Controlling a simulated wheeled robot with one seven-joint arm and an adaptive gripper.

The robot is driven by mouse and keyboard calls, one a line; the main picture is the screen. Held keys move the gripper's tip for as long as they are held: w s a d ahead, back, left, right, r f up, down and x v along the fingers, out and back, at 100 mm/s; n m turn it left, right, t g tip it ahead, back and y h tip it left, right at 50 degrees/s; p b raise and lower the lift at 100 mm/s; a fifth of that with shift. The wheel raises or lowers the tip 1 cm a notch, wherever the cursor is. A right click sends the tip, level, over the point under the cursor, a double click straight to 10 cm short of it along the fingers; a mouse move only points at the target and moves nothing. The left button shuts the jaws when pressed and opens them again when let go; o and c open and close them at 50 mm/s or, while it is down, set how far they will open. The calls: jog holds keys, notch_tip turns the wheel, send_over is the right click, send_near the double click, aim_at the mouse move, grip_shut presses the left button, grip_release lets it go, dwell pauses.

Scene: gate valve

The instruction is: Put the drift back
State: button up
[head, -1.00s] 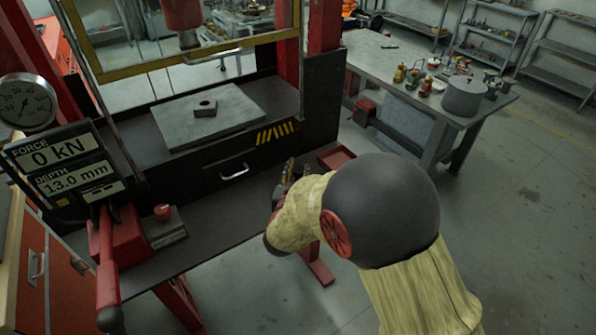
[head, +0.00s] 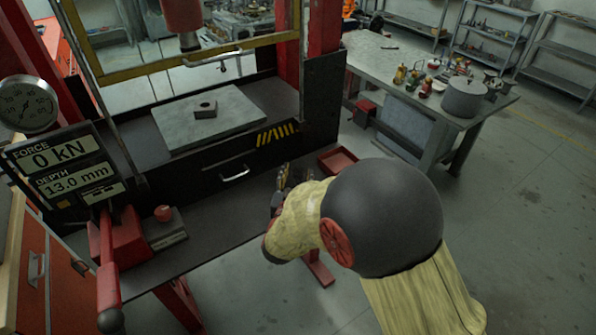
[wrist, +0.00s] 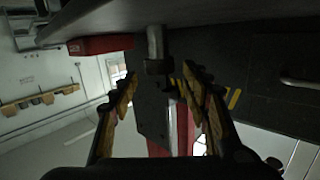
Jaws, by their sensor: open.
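My gripper (head: 283,175) is at the front shelf of the press, its fingers pointing toward the shelf's right part. In the wrist view my gripper (wrist: 167,85) is open, with yellow-padded fingers apart on both sides. A grey metal cylinder with a dark collar, which looks like the drift (wrist: 155,44), shows between and beyond the fingertips, against the shelf surface. I cannot tell whether any finger touches it. In the head view it is hidden or too small to make out. A red tray (head: 337,158) lies on the shelf just right of my gripper; it shows in the wrist view (wrist: 100,45).
The press has a grey plate (head: 235,118) with a dark nut-like block (head: 205,109) on it. A drawer handle (head: 235,173) sits below. The display (head: 62,165) reads 0 kN and 13.0 mm. A red lever (head: 108,265) stands at left. A workbench (head: 425,105) is behind right.

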jog(key=s, duration=0.3)
jog(key=s+a+r+p, duration=0.1)
jog(key=s, duration=0.6)
jog(key=shift+s+a+r+p, duration=0.1)
jog(key=shift+a+r+p, duration=0.05)
jog(key=shift+r+p, duration=0.15)
jog(key=shift+w+r, duration=0.15)
jog(key=shift+w, duration=0.1)
jog(key=s+d+r+n+g+y, duration=0.25)
jog(key=d+r+g+y, duration=0.2)
jog(key=r, duration=0.55)
jog(key=s+d+r+g+h, duration=0.1)
jog(key=s+d+g, duration=0.2)
jog(key=s+d, duration=0.5)
jog(key=s+d+g+h, duration=0.1)
jog(key=s+d+g, duration=0.2)
jog(key=s+d, duration=0.6)
jog(key=s, duration=0.7)
jog(key=shift+d+r, duration=0.15)
jog(key=shift+r, duration=0.2)
jog(key=shift+w+m+h, duration=0.15)
jog(key=shift+m+h, duration=0.1)
jog(key=shift+c, duration=0.5)
